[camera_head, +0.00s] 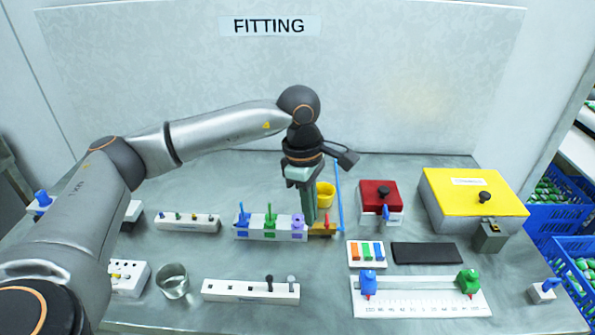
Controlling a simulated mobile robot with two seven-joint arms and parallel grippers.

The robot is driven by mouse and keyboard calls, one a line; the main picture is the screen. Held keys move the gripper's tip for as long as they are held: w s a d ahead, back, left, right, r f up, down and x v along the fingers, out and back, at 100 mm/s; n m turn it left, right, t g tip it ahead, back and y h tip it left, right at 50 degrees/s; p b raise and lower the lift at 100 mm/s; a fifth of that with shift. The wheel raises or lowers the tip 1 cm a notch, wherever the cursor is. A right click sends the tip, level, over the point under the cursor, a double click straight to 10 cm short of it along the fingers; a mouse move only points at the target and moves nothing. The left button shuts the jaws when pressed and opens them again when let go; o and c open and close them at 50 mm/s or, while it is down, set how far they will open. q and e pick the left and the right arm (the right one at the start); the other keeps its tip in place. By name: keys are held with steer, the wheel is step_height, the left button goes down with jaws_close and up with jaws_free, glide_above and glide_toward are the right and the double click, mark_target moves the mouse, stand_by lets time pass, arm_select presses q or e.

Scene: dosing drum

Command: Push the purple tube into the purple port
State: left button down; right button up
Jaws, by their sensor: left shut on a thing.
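A pale block (255,233) with blue, green and purple markings stands mid-table. Blue and green pieces stand upright in it. At its right end is the purple port (299,235), with a light purple piece, seemingly the purple tube (298,219), at it. My left gripper (309,222) points straight down beside this piece, its fingers shut on it as far as I can tell. The fingers hide part of the contact, so I cannot tell how deep the tube sits. My right gripper is out of view.
Right of the gripper are a yellow cup (325,194) and a thin blue upright line (338,195). A red box (379,195) and a yellow box (473,192) stand further right. A white strip (250,291) and a glass (173,282) are in front.

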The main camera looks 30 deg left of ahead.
arm_select(q)
steer(key=w+a+r+n+t+y+p, duration=0.1)
steer(key=w+a+r+n+p, duration=0.25)
steer(key=n, duration=1.05)
steer(key=shift+s+a+f+b, duration=0.2)
steer(key=shift+f+b, duration=0.45)
steer(key=shift+s+a+f+b, duration=0.15)
steer(key=shift+s+f+b, duration=0.05)
steer(key=shift+f+b, duration=0.45)
steer(key=shift+s+a+f+b, duration=0.2)
steer(key=shift+f+b, duration=0.4)
steer(key=shift+f, duration=0.05)
steer(key=shift+f+b, duration=0.45)
steer(key=shift+f, duration=0.25)
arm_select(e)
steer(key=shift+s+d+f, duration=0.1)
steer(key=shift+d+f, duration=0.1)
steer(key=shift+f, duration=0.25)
arm_select(q)
steer(key=shift+f, duration=0.15)
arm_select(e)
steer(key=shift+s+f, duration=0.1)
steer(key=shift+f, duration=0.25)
